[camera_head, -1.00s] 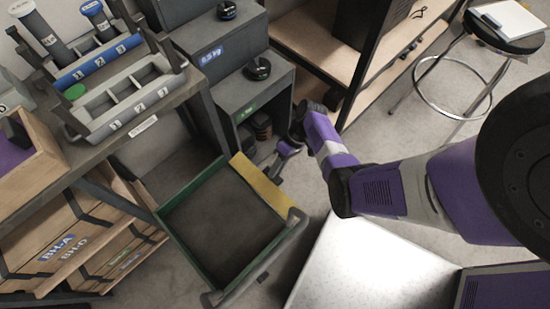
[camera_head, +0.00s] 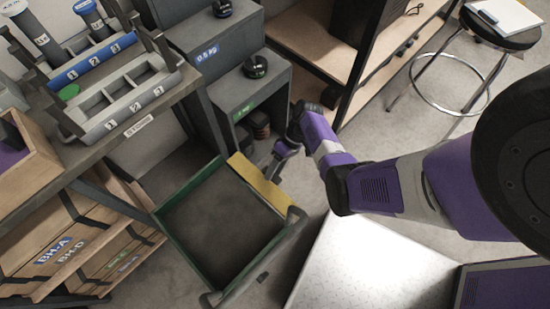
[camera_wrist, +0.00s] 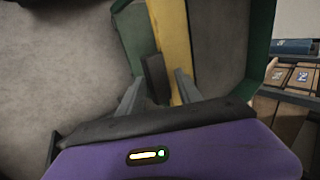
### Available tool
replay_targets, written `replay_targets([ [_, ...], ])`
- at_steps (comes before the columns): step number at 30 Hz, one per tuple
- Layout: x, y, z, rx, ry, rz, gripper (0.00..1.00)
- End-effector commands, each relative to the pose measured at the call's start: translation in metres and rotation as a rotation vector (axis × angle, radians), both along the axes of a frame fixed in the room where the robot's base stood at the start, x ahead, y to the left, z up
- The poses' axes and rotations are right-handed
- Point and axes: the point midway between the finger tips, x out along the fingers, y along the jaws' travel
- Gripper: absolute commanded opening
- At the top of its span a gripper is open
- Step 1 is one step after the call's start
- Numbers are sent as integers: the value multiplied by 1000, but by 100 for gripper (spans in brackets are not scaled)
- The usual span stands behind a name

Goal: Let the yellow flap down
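The yellow flap (camera_head: 258,180) stands along the back right side of a green-sided cart tray (camera_head: 183,190). It also shows in the wrist view (camera_wrist: 169,30) as a yellow strip running up the picture. A dark grey tab (camera_wrist: 155,76) sits beside its near end. My gripper (camera_head: 273,172) is just behind the flap, reaching down toward it. In the wrist view my gripper (camera_wrist: 157,88) is open, with its two grey fingers apart, one on each side of the tab. I cannot tell whether either finger touches it.
Grey step-like cabinets (camera_head: 255,85) stand behind my gripper. A wooden shelf unit (camera_head: 315,45) and a round stool (camera_head: 500,30) are farther right. A workbench with a numbered rack (camera_head: 125,95) is at left. A white plate surface (camera_head: 365,265) lies right of the tray.

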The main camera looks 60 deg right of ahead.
Motion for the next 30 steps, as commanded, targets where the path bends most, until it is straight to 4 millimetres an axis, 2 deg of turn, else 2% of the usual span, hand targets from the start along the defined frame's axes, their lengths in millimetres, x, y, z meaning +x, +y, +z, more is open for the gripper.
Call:
replay_targets([
  [16,0,-6,6,-5,-3,-4,38],
  [30,-11,-44,59,-5,-2,-4,38],
])
